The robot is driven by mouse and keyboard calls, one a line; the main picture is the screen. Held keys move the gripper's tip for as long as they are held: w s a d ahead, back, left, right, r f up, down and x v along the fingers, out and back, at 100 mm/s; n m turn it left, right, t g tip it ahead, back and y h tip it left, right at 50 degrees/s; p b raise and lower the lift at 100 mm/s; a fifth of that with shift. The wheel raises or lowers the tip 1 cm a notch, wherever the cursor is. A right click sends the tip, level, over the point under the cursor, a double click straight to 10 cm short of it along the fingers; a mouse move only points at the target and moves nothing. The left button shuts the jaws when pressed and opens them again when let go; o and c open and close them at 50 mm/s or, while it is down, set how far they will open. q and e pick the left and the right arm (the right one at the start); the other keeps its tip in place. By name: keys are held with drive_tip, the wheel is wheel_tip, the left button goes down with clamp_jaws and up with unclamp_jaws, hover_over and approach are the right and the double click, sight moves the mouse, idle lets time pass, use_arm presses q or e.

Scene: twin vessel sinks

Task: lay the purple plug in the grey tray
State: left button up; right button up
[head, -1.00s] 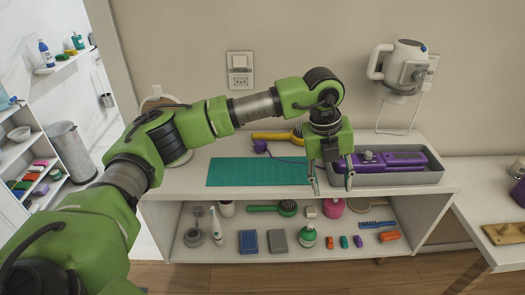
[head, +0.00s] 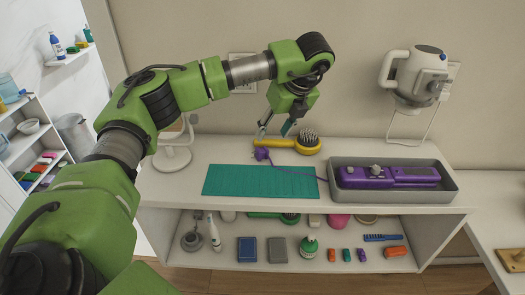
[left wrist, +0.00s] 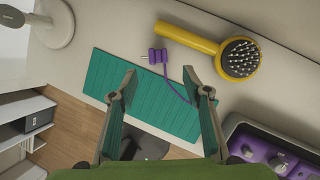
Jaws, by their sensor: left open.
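The purple plug (head: 261,154) lies on the white shelf top, at the back edge of the green mat (head: 258,181). It also shows in the left wrist view (left wrist: 157,56), with its metal pins pointing left. Its purple cord runs right to a purple appliance (head: 388,177) lying in the grey tray (head: 395,196). My left gripper (head: 277,131) is open and empty above the shelf, close to the plug in the picture. In the left wrist view its fingertips (left wrist: 159,76) are spread, with the plug ahead between them. My right gripper is out of view.
A yellow hairbrush (head: 290,143) lies just behind and right of the plug. A white stand (head: 173,158) is at the left end. A white wall-mounted dryer (head: 414,78) hangs above the tray. The lower shelf holds several small items.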

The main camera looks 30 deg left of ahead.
sight(262, 149)
use_arm(q)
drive_tip(key=x, duration=0.3)
drive_tip(key=shift+a+f, duration=0.1)
drive_tip(key=shift+f, duration=0.2)
drive_tip(key=shift+a+f+p, duration=0.3)
drive_tip(key=shift+f+p, duration=0.15)
drive_tip(key=shift+p, duration=0.15)
drive_tip(key=x, duration=0.1)
drive_tip(key=p+x, duration=0.1)
drive_tip(key=x, duration=0.1)
drive_tip(key=shift+a+f, duration=0.2)
drive_tip(key=shift+a, duration=0.15)
drive_tip(key=shift+a+f, duration=0.15)
drive_tip(key=shift+f, duration=0.25)
clamp_jaws()
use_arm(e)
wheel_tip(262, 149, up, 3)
use_arm(q)
drive_tip(key=shift+r, duration=0.1)
